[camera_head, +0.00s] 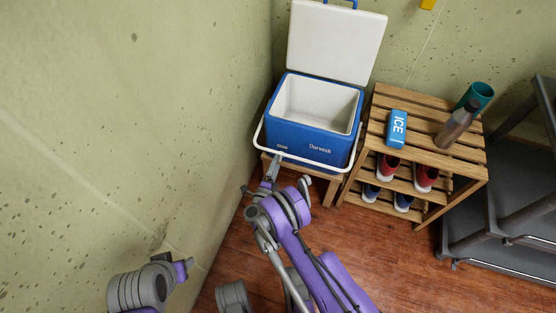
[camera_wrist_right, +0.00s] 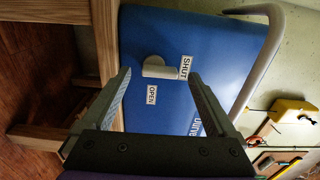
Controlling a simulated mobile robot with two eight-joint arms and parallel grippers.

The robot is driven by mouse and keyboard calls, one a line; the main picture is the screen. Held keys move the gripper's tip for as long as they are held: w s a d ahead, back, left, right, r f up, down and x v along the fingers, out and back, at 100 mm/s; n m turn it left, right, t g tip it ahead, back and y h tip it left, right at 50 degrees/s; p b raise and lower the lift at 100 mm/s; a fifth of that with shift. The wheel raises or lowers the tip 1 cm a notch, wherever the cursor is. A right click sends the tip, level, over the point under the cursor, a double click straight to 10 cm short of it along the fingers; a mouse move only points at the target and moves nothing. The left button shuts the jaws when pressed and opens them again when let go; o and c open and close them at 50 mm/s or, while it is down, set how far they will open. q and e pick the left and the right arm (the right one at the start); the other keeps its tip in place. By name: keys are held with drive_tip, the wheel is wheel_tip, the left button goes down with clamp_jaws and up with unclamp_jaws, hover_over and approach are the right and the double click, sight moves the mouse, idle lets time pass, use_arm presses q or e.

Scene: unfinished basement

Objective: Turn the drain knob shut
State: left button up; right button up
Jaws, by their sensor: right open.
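The blue cooler (camera_head: 310,129) stands with its white lid up on a low wooden stand. In the right wrist view, its blue side (camera_wrist_right: 215,40) carries a pale drain knob (camera_wrist_right: 157,67). The knob's longer end points toward the SHUT label (camera_wrist_right: 186,67); the OPEN label (camera_wrist_right: 152,95) sits below it in the picture. My right gripper (camera_wrist_right: 160,76) is open, its fingers on either side of the knob in the picture, with nothing between them; contact cannot be told. In the head view the right gripper (camera_head: 272,168) is at the cooler's front lower left. My left gripper does not show.
The cooler's white handle (camera_head: 308,160) hangs across its front. A slatted wooden rack (camera_head: 455,160) to the right holds shoes, a blue ICE pack (camera_head: 397,129), a bottle (camera_head: 457,124) and a teal cup (camera_head: 480,93). A wall is close on the left; a dark shelf unit (camera_head: 490,215) is far right.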

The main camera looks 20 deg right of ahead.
drive_tip(key=p+v, duration=0.1)
drive_tip(key=v, duration=0.7)
drive_tip(key=shift+s+a, duration=0.1)
